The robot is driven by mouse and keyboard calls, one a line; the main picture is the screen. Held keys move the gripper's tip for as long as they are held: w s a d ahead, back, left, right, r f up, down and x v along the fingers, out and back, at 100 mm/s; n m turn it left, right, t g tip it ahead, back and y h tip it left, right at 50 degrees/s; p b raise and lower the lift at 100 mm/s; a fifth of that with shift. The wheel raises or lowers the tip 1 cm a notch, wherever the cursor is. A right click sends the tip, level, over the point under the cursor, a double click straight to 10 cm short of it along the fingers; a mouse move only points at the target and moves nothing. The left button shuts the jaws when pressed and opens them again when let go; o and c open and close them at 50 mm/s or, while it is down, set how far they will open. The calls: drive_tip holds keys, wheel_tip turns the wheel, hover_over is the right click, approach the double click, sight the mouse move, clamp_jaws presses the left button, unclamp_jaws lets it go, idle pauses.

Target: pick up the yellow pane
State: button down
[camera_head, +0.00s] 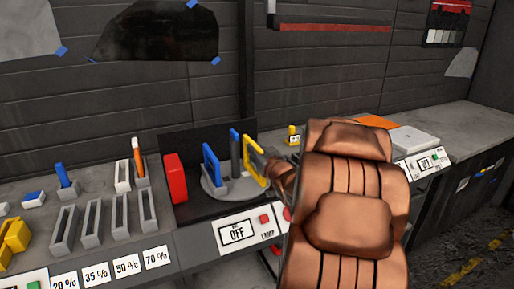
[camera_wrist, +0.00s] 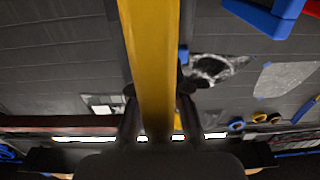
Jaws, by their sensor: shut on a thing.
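The yellow pane (camera_head: 253,160) is an upright yellow frame at the right side of a round grey stand (camera_head: 215,191). My gripper (camera_head: 268,168) is at its right edge, partly hidden behind a brown padded seat. In the wrist view, the yellow pane (camera_wrist: 152,65) shows edge-on as a wide band between the two dark fingers (camera_wrist: 158,112). The gripper is shut on it. I cannot tell whether the pane's foot still touches the stand.
The brown seat (camera_head: 345,215) blocks much of the front right. A red block (camera_head: 175,178) stands left of the round stand. A lamp panel reading OFF (camera_head: 238,233) is in front. Grey slotted holders (camera_head: 92,222) fill the left bench. The right bench end (camera_head: 440,116) is mostly clear.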

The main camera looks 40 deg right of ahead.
drive_tip(key=shift+s+a+r+b, duration=0.15)
drive_tip(key=shift+s+a+b, duration=0.85)
drive_tip(key=shift+b, duration=0.55)
drive_tip(key=shift+s+a+r+b, duration=0.15)
drive_tip(key=shift+s+a+b, duration=0.65)
drive_tip(key=shift+a+b, duration=0.55)
drive_tip(key=shift+d, duration=0.1)
